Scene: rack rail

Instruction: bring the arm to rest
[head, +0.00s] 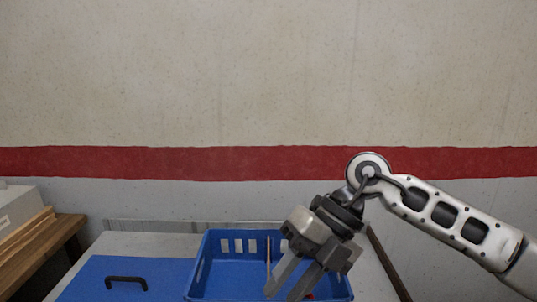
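My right arm (458,222) comes in from the right, bent at a raised joint, and its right gripper (288,292) points down over the blue crate (211,250). The two fingers are apart, with a gap between them and nothing visible held. The fingertips overlap the crate's inside in the picture; I cannot tell how deep they are. My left gripper is not in view.
The crate stands on a light table (150,243) beside a blue panel (85,285) with a dark handle (127,282). A thin light stick (268,254) and a small red thing (309,296) show in the crate. A wooden bench (50,240) bears a pale box (15,208).

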